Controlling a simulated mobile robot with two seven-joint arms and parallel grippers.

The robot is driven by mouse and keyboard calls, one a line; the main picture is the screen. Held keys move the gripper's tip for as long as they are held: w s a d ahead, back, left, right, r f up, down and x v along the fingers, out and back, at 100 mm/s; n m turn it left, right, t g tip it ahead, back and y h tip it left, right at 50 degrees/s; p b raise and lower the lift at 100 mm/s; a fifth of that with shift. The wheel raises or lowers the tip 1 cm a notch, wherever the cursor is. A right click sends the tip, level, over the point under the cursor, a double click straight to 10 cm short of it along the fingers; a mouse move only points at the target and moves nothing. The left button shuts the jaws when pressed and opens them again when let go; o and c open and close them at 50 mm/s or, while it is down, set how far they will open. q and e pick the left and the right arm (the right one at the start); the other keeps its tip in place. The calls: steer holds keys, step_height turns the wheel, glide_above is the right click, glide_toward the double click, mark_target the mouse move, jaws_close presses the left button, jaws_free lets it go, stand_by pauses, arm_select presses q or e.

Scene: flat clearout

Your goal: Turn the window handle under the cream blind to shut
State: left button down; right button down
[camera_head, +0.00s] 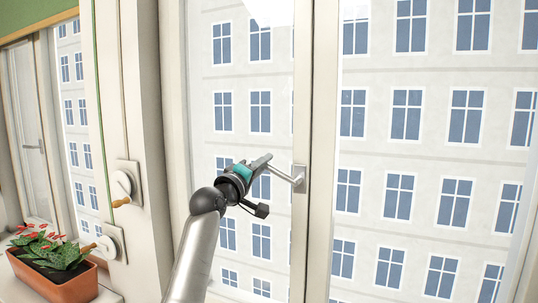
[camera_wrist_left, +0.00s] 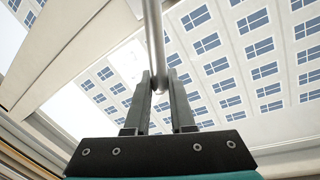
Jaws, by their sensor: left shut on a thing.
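The window handle (camera_head: 288,176) is a grey metal lever on the pale frame post between two large panes. Its lever points left from its mount, nearly level and slightly raised towards the tip. My left gripper (camera_head: 264,164) is at the lever's free end, shut on it. In the left wrist view the handle's bar (camera_wrist_left: 155,40) runs down from the top edge to between the two fingers (camera_wrist_left: 161,95). The fingers hide part of the lever's tip. I cannot make out a cream blind in either view. My right gripper is not in view.
A planter (camera_head: 58,283) with red flowers stands on the sill at lower left. Another window with its own handle (camera_head: 36,147) is at far left. The space right of the handle is clear.

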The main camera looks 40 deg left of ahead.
arm_select(q)
steer(key=shift+s+a+f+n+y+p, duration=0.15)
steer(key=shift+f+n+y+p, duration=0.2)
steer(key=shift+f+n, duration=0.55)
steer(key=shift+w+a+f+n+y+p, duration=0.15)
steer(key=shift+f+n+p, duration=0.35)
steer(key=shift+n, duration=0.65)
steer(key=shift+s+a+f+n+y+p, duration=0.15)
steer(key=shift+f+n+y+p, duration=0.2)
steer(key=shift+f+n, duration=0.55)
steer(key=shift+r+n, duration=0.1)
steer(key=shift+n, duration=0.15)
steer(key=c, duration=0.8)
jaws_free()
steer(key=shift+o, duration=0.2)
steer(key=shift+r, duration=0.1)
steer(key=b+v, duration=0.2)
steer(key=v, duration=1.3)
steer(key=shift+s+d, duration=0.1)
